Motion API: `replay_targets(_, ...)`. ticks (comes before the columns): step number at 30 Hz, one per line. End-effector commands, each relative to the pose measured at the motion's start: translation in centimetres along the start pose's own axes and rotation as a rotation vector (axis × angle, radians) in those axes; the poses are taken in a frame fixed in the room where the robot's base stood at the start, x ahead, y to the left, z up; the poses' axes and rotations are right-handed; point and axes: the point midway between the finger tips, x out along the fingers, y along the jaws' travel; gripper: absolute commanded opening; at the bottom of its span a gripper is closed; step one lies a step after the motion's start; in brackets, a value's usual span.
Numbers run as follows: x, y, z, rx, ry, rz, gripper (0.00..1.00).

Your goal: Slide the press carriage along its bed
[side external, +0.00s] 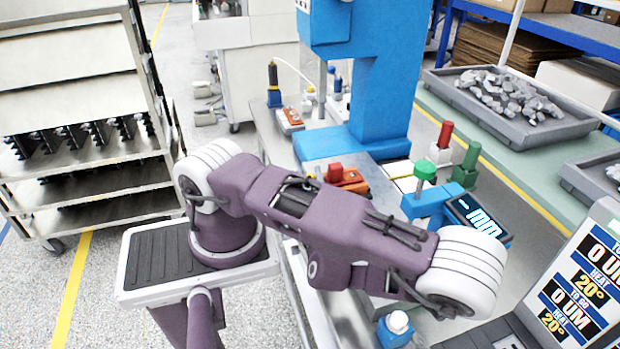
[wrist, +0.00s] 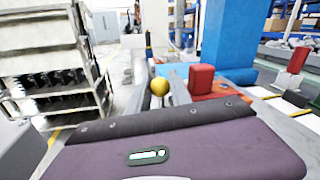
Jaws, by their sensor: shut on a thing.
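The press carriage (side external: 350,184) is orange with a red block (side external: 335,173) on it, at the foot of the blue press, partly covered by my arm in the side view. In the wrist view the orange carriage (wrist: 222,91) and red block (wrist: 201,78) are ahead, right of centre. A yellow ball knob (wrist: 159,86) stands ahead of my purple hand. My gripper (wrist: 160,100) is shut on this knob, its fingers mostly hidden by the hand. In the side view the arm hides the fingers. How the knob joins the carriage is hidden.
The blue press column (side external: 372,85) rises behind the carriage. To the right are a blue fixture with a green knob (side external: 425,170), a digital readout (side external: 478,217) and a grey tray of metal pieces (side external: 510,115). A rack (side external: 80,120) stands left. A white-capped blue bottle (side external: 396,328) stands in front.

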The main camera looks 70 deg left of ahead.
Motion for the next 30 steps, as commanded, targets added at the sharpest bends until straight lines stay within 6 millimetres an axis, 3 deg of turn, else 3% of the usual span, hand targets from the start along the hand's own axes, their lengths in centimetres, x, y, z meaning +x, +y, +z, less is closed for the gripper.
replay_targets(24,-0.1,0.0,0.0,0.000,0.001,0.000,0.00)
replay_targets(30,-1.4,-0.3,-0.2,-0.001,0.005,-0.002,0.00)
